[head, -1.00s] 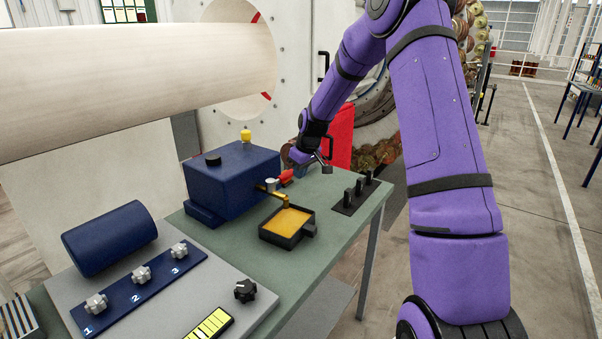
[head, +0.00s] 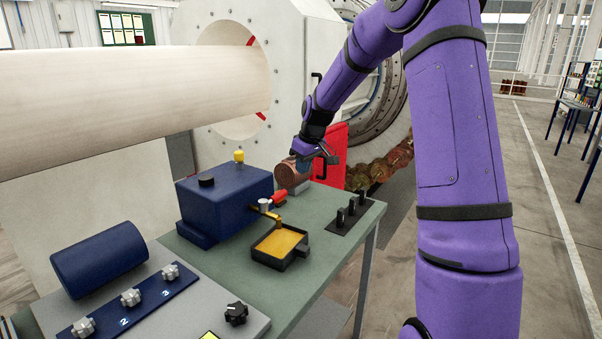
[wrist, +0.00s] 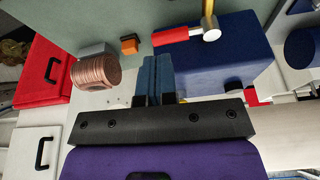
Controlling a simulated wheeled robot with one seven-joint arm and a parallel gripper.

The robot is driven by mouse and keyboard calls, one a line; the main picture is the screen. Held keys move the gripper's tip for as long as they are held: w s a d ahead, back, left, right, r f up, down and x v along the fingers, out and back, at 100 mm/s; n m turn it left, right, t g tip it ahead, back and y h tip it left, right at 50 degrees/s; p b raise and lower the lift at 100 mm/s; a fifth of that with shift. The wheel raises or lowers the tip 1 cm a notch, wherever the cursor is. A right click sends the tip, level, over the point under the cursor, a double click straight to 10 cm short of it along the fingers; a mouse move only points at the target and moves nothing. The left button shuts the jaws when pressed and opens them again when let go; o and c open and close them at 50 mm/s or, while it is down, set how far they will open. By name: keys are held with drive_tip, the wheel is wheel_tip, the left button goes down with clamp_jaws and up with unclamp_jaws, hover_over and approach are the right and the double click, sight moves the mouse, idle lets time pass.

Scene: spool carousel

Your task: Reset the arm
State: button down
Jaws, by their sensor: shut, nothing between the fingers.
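My gripper (head: 304,165) hangs over the far end of the green bench (head: 325,212), beside a copper-coloured wire spool (head: 289,178). In the wrist view its two blue fingers (wrist: 155,78) are together with nothing between them. The copper spool (wrist: 97,74) shows to the left of the fingers there, apart from them in the picture. My purple arm reaches in from the upper right of the head view and bends down to the bench. The gripper hides part of the spool in the head view.
A blue box (head: 222,200) with a red-handled lever (head: 278,197) stands beside the gripper. A black tray with a yellow inside (head: 280,243) and black switches (head: 350,210) are nearer. A red panel (head: 334,150) and the spool carousel (head: 380,165) stand behind. Open floor lies right.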

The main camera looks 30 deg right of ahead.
idle(0.5)
drive_tip(key=s+a+r+m+h, duration=0.1)
drive_tip(key=s+a+r, duration=0.5)
drive_tip(key=s, duration=0.2)
drive_tip(key=s+a+r, duration=0.5)
drive_tip(key=s+r, duration=0.2)
drive_tip(key=s, duration=0.1)
drive_tip(key=s+a+m+t, duration=0.1)
drive_tip(key=s+a, duration=0.1)
drive_tip(key=s, duration=0.9)
drive_tip(key=s+a+m+t, duration=0.1)
drive_tip(key=s+a, duration=0.2)
drive_tip(key=s, duration=0.8)
drive_tip(key=shift+s+r+m, duration=0.3)
drive_tip(key=shift+r, duration=0.1)
